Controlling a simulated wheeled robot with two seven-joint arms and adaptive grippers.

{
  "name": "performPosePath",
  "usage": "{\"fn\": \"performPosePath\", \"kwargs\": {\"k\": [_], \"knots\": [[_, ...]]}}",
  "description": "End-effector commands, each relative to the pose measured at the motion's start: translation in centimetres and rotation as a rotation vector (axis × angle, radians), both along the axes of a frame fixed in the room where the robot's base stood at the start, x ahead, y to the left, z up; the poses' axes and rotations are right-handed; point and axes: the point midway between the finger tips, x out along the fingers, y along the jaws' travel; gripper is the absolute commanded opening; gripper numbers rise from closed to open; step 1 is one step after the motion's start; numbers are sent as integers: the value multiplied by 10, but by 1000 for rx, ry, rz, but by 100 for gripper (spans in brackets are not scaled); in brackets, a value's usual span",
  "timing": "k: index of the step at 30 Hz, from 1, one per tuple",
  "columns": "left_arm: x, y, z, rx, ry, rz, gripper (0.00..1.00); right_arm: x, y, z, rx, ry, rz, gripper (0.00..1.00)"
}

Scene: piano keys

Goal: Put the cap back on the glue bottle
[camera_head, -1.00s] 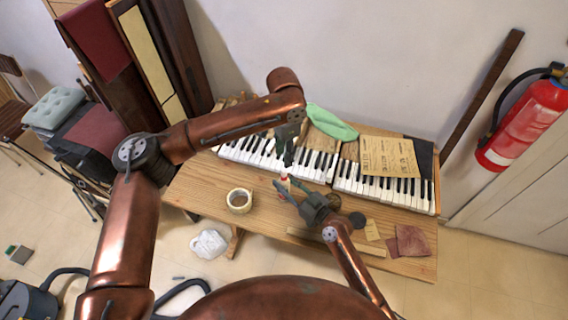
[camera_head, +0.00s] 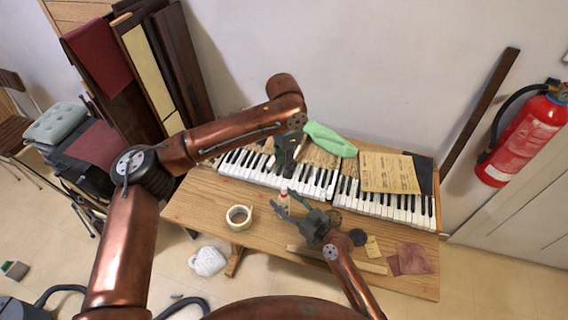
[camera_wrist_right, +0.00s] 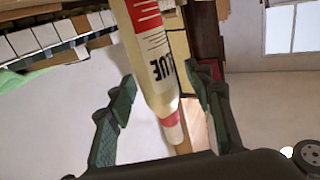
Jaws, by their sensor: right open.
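The glue bottle (camera_head: 284,199), white with red near its top, stands upright on the wooden table (camera_head: 190,206) in front of the keys. In the right wrist view the bottle (camera_wrist_right: 151,45) shows its label, a red collar and a paler tip pointing toward my palm. My right gripper (camera_head: 283,204) is open, with its fingers on either side of the bottle; both fingers also show in the right wrist view (camera_wrist_right: 163,76), apart from it. My left gripper (camera_head: 284,168) hangs pointing down above the bottle. Its grip is too small to read, and I cannot make out a separate cap.
The piano keys (camera_head: 380,202) run behind the bottle. A tape roll (camera_head: 239,217) lies left of it. A dark round lid or tin (camera_head: 357,237), a wooden strip (camera_head: 345,261) and a reddish cloth (camera_head: 412,258) lie to the right. A green cloth (camera_head: 330,140) lies behind.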

Motion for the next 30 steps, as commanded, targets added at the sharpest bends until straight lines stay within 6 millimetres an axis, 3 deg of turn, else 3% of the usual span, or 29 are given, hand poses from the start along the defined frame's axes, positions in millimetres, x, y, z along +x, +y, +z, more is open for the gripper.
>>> {"fn": "performPosePath", "kwargs": {"k": [10,21,30], "knots": [[0,0,0,0,0,0,34,-8,-10,-1,-1,1,-1,47],[0,0,0,0,0,0,34,-61,-62,-1,-5,1,0,47],[0,0,0,0,0,0,34,-83,-83,0,-2,1,1,47]]}}
